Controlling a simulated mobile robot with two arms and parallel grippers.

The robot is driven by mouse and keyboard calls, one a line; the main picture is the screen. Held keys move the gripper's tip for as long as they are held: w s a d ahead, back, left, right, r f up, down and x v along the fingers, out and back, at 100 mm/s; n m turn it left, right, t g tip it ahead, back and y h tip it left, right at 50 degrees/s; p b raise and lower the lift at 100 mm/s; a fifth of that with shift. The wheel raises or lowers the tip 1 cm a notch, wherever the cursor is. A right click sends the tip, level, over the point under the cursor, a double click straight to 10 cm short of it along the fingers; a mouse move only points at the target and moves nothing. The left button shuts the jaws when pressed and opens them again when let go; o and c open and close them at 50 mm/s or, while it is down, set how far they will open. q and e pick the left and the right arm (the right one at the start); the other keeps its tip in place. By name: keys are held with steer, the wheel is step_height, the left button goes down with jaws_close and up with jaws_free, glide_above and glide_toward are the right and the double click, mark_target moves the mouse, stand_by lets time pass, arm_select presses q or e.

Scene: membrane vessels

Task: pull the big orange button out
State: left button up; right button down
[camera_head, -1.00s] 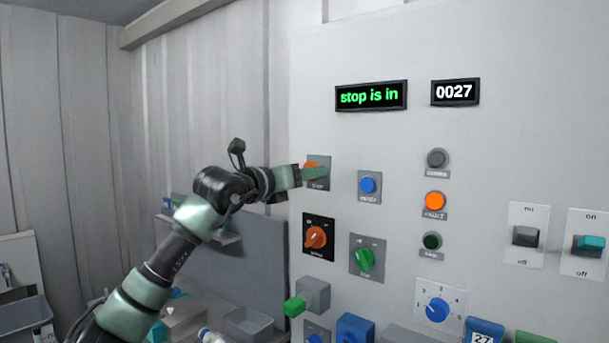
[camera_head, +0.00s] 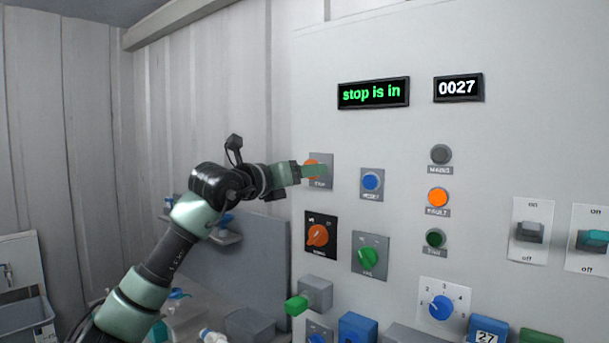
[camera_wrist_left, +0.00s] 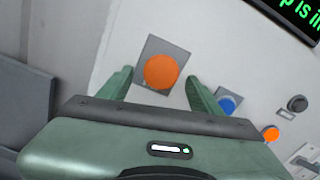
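The big orange button (camera_wrist_left: 161,71) sits on a grey plate on the panel, in the left wrist view between the two fingers. In the head view the button (camera_head: 311,164) is partly hidden behind my left gripper (camera_head: 314,171), above the label STOP. In the wrist view my left gripper (camera_wrist_left: 160,88) is open, one finger on each side of the button with gaps to it. I cannot tell how far the fingertips are from the panel. The green display (camera_head: 374,93) reads "stop is in". My right gripper is not in view.
A blue reset button (camera_head: 371,181) is just right of the STOP plate. Below are an orange rotary switch (camera_head: 317,235) and a green knob (camera_head: 369,257). A green-tipped grey block (camera_head: 316,293) juts out lower down. The panel above the button is bare.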

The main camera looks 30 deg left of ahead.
arm_select(q)
steer(key=shift+s, duration=0.1)
steer(key=s+b, duration=0.4)
steer(key=s, duration=0.3)
steer(key=shift+s+a, duration=0.3)
steer(key=shift+s, duration=0.05)
